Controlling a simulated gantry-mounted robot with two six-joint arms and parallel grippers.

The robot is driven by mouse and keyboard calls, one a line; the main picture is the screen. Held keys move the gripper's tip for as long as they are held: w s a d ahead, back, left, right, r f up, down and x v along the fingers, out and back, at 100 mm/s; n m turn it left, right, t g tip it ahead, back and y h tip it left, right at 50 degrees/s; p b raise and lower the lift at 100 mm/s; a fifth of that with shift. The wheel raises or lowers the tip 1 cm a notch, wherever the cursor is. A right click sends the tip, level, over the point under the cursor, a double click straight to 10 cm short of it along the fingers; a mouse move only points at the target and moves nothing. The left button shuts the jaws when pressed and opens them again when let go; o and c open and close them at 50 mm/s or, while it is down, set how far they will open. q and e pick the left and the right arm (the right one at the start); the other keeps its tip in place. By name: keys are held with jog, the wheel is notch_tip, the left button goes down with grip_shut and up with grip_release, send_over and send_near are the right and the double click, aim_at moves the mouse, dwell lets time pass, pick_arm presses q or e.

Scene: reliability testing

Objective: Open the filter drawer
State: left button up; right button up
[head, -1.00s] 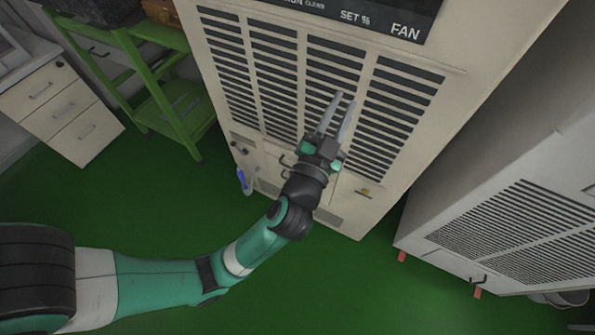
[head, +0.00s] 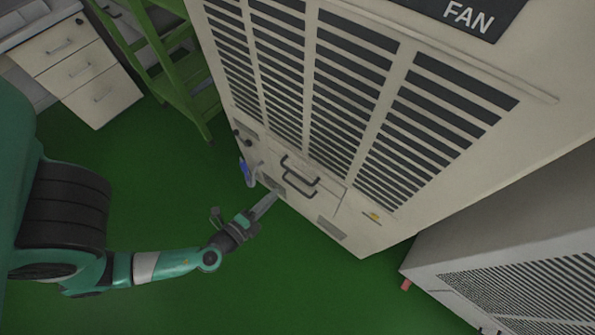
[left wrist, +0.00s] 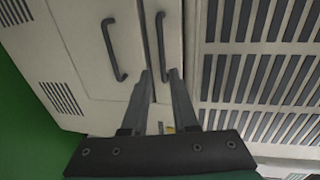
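The beige cabinet (head: 395,195) has two dark bar handles low on its front, beneath the slatted grille. The upper handle (head: 300,166) is on a narrow panel directly under the grille; the lower handle (head: 299,188) is on the panel below. Which one the filter drawer has is not labelled. Both panels look closed. In the left wrist view, the handle near the grille (left wrist: 161,45) lines up with the gap between my fingers, and the other handle (left wrist: 114,50) is to the left. My left gripper (head: 276,197) is open and empty, just below the handles; it also shows there (left wrist: 159,74).
A blue item (head: 248,172) hangs beside knobs at the cabinet's lower left. A green rack (head: 185,85) and a white drawer unit (head: 85,75) stand at the left. A second grey cabinet (head: 450,250) stands at the right. The green floor (head: 290,280) is clear.

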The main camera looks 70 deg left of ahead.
aim_at(295, 173)
pick_arm(q)
jog(key=x, duration=0.6)
jog(key=b+x, duration=0.1)
jog(key=x, duration=0.4)
jog(key=shift+w+a+r, duration=0.1)
jog(key=shift+w+a, duration=0.1)
jog(key=shift+w, duration=0.2)
grip_shut()
dwell(0.8)
